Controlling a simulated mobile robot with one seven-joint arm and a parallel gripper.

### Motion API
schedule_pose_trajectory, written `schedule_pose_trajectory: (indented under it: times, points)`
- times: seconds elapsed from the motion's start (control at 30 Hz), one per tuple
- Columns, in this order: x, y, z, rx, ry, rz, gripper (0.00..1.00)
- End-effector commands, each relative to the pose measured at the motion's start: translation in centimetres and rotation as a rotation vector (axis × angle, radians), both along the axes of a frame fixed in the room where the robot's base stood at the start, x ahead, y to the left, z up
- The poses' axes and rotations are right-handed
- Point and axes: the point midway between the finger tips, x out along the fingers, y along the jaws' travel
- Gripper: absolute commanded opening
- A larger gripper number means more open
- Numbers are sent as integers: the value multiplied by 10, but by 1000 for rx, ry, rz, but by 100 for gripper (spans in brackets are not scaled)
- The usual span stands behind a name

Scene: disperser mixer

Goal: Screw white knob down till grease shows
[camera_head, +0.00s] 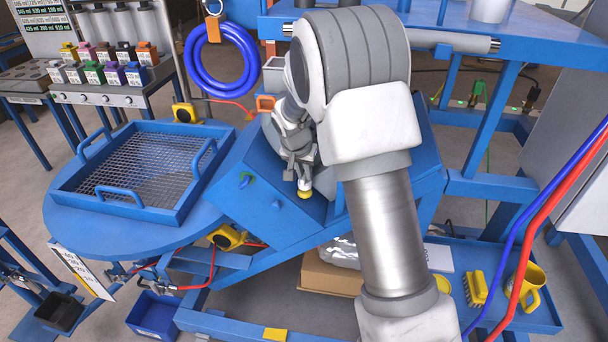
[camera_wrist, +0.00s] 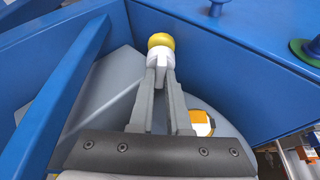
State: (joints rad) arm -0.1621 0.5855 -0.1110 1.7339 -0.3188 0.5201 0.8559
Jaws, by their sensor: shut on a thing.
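The white knob (camera_wrist: 161,56) with a yellow top (camera_wrist: 159,40) shows at the upper middle of the wrist view, close to a blue panel. My gripper (camera_wrist: 160,70) is shut on the white part, with a finger on each side and the yellow end sticking out beyond the fingertips. In the head view my gripper (camera_head: 303,182) points down over the blue machine, and the yellow end (camera_head: 304,194) shows just below it. My arm hides part of the machine there. No grease can be made out.
A blue tray with a mesh floor (camera_head: 150,165) stands on a round blue table (camera_head: 95,225) at left. A coiled blue hose (camera_head: 222,58) hangs behind. At lower right are a yellow brush (camera_head: 475,289) and a yellow jug (camera_head: 527,287).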

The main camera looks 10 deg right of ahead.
Motion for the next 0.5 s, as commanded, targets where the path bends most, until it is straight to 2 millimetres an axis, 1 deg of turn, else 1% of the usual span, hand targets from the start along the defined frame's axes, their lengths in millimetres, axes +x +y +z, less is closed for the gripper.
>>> schedule_pose_trajectory:
  times: [0.2, 0.47, 0.5]
  points:
    - [-1, 0, 0, 0, 0, 61, 0]
    - [0, 0, 0, -1, 0, 62, 0]
    - [0, 0, 0, -1, 0, 62, 22]
